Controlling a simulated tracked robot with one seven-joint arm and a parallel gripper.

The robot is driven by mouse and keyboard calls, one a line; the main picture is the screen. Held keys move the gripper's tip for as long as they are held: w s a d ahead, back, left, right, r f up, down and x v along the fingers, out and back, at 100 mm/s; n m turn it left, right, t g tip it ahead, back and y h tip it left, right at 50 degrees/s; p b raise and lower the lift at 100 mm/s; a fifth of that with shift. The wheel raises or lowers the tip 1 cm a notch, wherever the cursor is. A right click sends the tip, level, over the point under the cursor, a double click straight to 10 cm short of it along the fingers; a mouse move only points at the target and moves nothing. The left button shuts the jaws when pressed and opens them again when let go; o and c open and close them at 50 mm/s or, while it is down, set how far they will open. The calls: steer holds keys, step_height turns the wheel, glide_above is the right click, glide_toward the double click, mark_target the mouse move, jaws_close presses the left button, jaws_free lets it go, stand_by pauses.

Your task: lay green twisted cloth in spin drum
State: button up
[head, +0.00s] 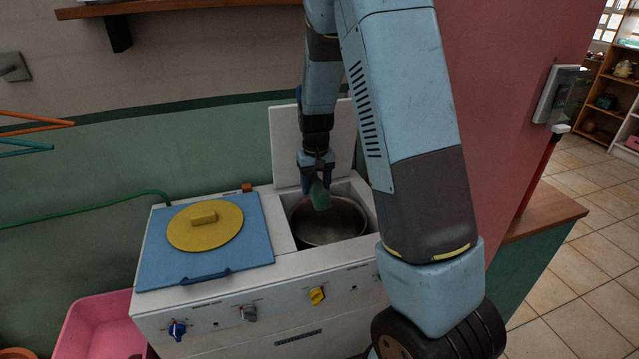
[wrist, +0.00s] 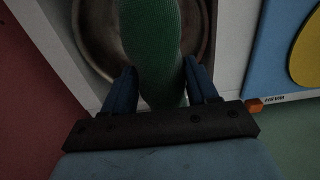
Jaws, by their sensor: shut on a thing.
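The green twisted cloth (head: 320,196) hangs from my gripper (head: 316,180) over the open spin drum (head: 330,222) of the white washing machine. In the wrist view the green cloth (wrist: 152,45) runs between the two blue fingers of my gripper (wrist: 162,88), which are shut on it. The round metal drum (wrist: 100,45) shows behind the cloth in that view. The cloth's lower end is over the drum mouth; I cannot tell whether it touches the inside. The drum's white lid (head: 285,140) stands upright behind the opening.
A blue lid (head: 160,265) with a yellow disc (head: 190,235) covers the left side of the machine. Knobs line the front panel. A pink tub (head: 95,330) is at lower left. A red wall (head: 500,110) rises close on the right. A wooden shelf (head: 200,5) is above.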

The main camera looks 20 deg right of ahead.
steer(key=shift+f, duration=12.6)
steer(key=shift+s+a+f, duration=0.1)
steer(key=shift+f, duration=2)
steer(key=o, duration=1.3)
steer(key=shift+s, duration=0.15)
steer(key=shift+c, duration=0.2)
